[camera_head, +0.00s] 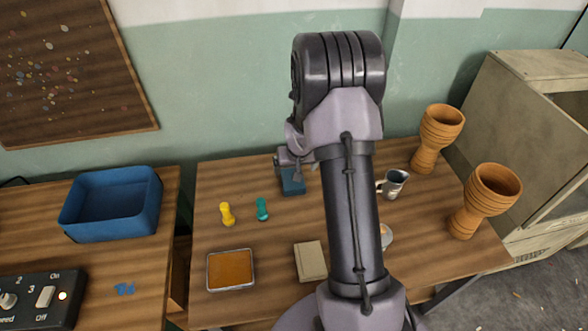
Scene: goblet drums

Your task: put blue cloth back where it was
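A dark blue piece that looks like the blue cloth (292,184) shows directly below my gripper (288,160), near the back of the right table. My gripper is partly hidden behind my own arm, and its fingertips do not show clearly. I cannot tell whether it grips the blue piece or is only above it.
The right table (215,185) holds a yellow peg (227,214), a teal peg (262,210), an orange-brown tray (231,270), a beige block (310,261), a metal mug (393,183) and two goblet drums (436,137) (485,199). A control box (38,301) sits at front left.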

